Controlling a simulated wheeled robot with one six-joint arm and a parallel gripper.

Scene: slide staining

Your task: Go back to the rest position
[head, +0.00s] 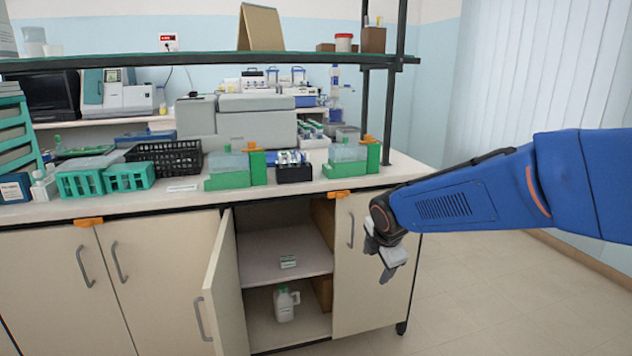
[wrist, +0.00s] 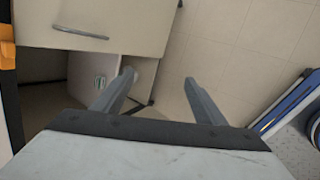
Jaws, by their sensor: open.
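My blue arm comes in from the right in the head view. My gripper (head: 386,262) hangs in front of the right cabinet door, pointing down. In the wrist view my gripper (wrist: 158,88) has its two fingers wide apart with nothing between them but the cabinet and floor beyond. It looks clear of the counter, but I cannot tell its exact distance from the cabinet door.
One cabinet door (head: 222,295) stands open, with a white jug (head: 285,304) on the lower level and a small box (head: 288,262) on the shelf. The counter (head: 150,205) holds green racks, a black basket (head: 165,157) and bottles. The floor (head: 480,290) at right is free.

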